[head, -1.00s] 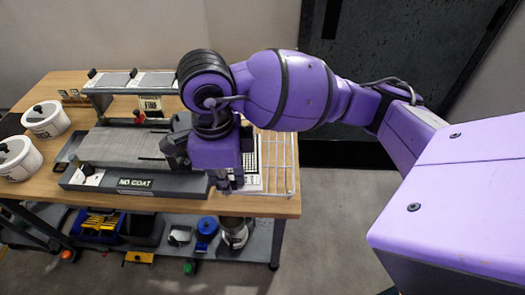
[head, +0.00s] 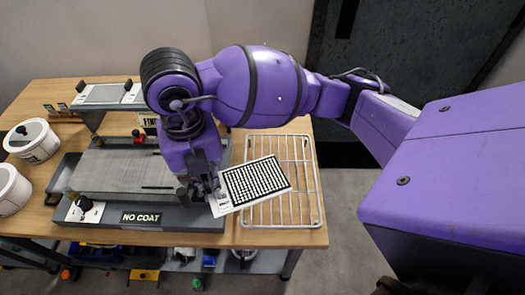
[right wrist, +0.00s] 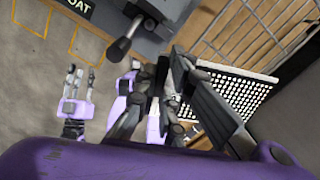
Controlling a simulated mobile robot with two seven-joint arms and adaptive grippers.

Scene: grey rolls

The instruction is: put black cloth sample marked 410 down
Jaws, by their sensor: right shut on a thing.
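The sample (head: 255,182) is a white-edged card with a black patch covered in white dots; I cannot read a 410 on it. My right gripper (head: 212,188) is shut on its left edge, near the white strip. The sample is turned at a slant and overlaps the left part of a wire rack (head: 308,208); whether it touches the rack I cannot tell. The right wrist view shows the dotted sample (right wrist: 243,92) beyond the gripper fingers (right wrist: 190,125). My left gripper (right wrist: 81,80) shows there over the floor, fingers apart and empty; it is outside the head view.
A grey coating board (head: 115,168) with a NO COAT label lies left of my gripper. Two white tubs (head: 32,142) stand at the far left. A raised stand (head: 108,94) is behind the board. The wire rack's right part is bare, near the table's right edge.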

